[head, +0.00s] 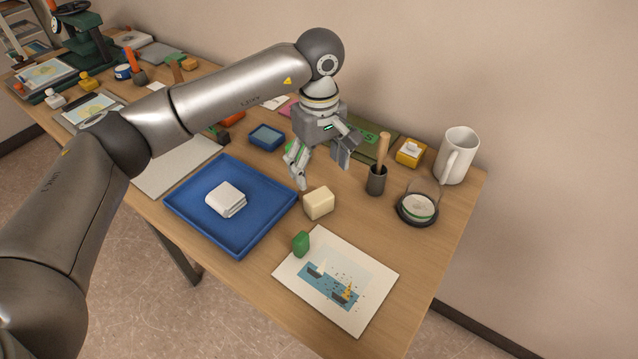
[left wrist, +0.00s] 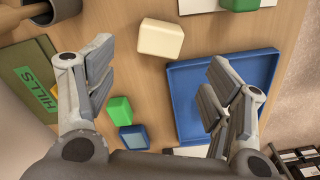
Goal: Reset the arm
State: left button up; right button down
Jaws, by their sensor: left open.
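My left arm (head: 235,87) reaches in from the left over the table. My left gripper (head: 322,170) points down above the table, its fingers spread and empty. In the left wrist view the open fingers (left wrist: 165,85) stand apart with nothing between the pads. A cream block (head: 319,203) stands on the table just in front of the gripper; it also shows in the left wrist view (left wrist: 160,39). The gripper appears clear of it. My right gripper is not in view.
A blue tray (head: 184,212) holds a folded white cloth (head: 226,199). A boat print (head: 372,309) lies near a green block (head: 301,244). A cup with a wooden-handled tool (head: 376,180), a round dish (head: 418,208), a yellow box (head: 410,153) and a white mug (head: 457,155) stand right.

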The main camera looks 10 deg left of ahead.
pick_arm(q)
jog(key=shift+r, duration=0.4)
